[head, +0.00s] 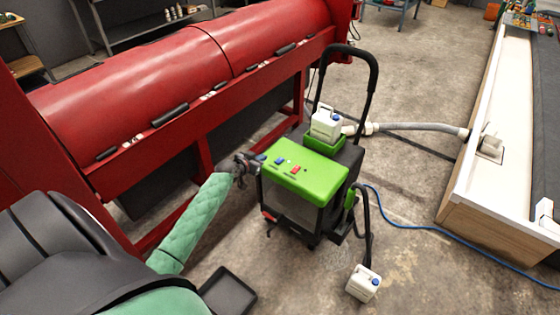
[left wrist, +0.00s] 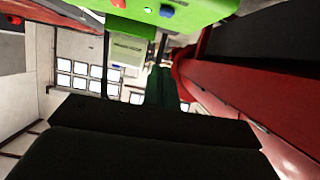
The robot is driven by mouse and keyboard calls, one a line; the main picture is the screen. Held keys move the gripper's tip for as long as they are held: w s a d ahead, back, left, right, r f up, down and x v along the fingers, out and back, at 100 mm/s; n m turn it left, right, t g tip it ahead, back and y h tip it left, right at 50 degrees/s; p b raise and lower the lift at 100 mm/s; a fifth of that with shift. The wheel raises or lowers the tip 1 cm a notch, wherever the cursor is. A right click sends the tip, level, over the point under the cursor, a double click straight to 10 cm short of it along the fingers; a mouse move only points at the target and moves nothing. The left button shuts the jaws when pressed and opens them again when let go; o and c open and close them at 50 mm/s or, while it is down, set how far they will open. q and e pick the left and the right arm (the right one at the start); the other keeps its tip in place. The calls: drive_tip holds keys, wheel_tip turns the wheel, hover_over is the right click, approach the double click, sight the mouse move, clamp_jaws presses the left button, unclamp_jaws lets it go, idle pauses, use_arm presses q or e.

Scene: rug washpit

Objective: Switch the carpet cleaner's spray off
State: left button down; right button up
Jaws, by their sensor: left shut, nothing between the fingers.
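The carpet cleaner (head: 318,181) is a black machine with a bright green top, standing on the concrete floor in the middle of the head view. Its top carries a blue switch (head: 279,160) and a red switch (head: 295,169); their small labels are unreadable. In the left wrist view the green top (left wrist: 205,8) lies along the upper edge, with the blue switch (left wrist: 166,11) and part of the red switch (left wrist: 118,4). My left gripper (head: 259,160) is shut and empty at the top's left edge, close to the blue switch. Whether it touches is unclear. My right gripper is not in view.
A large red drum machine (head: 180,75) stands behind and left. A white jug (head: 326,122) sits on the cleaner; another jug (head: 363,284) is on the floor. A grey hose (head: 420,127) runs to a wood-sided table (head: 480,165). A black tray (head: 228,293) lies on the floor.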

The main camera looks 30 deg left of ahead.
use_arm(q)
drive_tip(key=shift+w, duration=0.1)
idle(0.4)
drive_tip(key=p, duration=0.1)
hover_over(274, 165)
drive_tip(key=f, duration=0.3)
drive_tip(key=shift+w+d+f, duration=0.15)
drive_tip(key=shift+w+f, duration=0.2)
drive_tip(key=shift+w, duration=0.05)
drive_tip(key=shift+s+f, duration=0.2)
drive_tip(key=shift+f, duration=0.45)
drive_tip(key=shift+s+f, duration=0.15)
drive_tip(key=shift+f, duration=0.45)
drive_tip(key=shift+s+f, duration=0.1)
drive_tip(key=shift+f, duration=0.65)
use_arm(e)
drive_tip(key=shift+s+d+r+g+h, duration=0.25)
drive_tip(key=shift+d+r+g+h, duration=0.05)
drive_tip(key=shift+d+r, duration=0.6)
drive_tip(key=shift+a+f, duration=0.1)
